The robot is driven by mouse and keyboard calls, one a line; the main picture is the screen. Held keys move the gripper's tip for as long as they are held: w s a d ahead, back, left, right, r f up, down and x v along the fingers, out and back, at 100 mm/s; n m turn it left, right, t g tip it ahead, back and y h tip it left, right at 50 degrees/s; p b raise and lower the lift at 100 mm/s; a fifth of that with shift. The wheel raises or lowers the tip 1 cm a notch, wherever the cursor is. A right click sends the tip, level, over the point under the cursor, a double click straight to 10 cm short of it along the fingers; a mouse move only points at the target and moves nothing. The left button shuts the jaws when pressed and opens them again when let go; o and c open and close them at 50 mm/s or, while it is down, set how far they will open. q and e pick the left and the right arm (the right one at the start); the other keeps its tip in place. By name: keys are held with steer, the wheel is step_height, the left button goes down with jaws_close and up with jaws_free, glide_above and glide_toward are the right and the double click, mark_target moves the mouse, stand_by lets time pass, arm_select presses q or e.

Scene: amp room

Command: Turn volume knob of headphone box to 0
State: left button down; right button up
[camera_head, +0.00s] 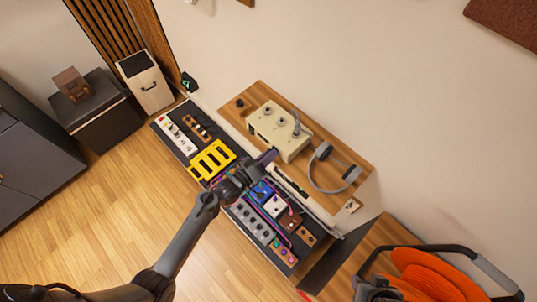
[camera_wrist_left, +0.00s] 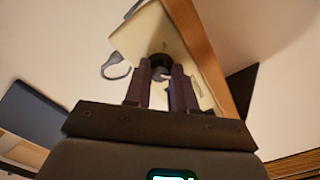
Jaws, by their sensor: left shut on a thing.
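The headphone box (camera_head: 283,133) is a cream box on a wooden shelf in the head view, with dark knobs on its upper face. The box also fills the upper middle of the left wrist view (camera_wrist_left: 150,35). My left gripper (camera_head: 268,156) reaches the box's lower front side. In the left wrist view its two dark fingers (camera_wrist_left: 164,72) are closed on a small black knob (camera_wrist_left: 161,61) on the box's face. The knob's pointer and scale are hidden or too small to read.
Grey headphones (camera_head: 335,172) lie on the shelf (camera_head: 345,195) just right of the box. A pedalboard with several pedals, including a yellow one (camera_head: 212,160), sits below my left forearm. An orange cable reel (camera_head: 435,280) stands at the lower right. Open wood floor lies left.

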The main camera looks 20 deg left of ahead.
arm_select(q)
steer(key=c, duration=0.9)
jaws_free()
steer(key=shift+c, duration=0.2)
steer(key=shift+s, duration=0.1)
steer(key=v, duration=1)
steer(key=shift+s+a+b, duration=0.15)
steer(key=shift+s+b, duration=0.15)
steer(key=shift+b, duration=0.1)
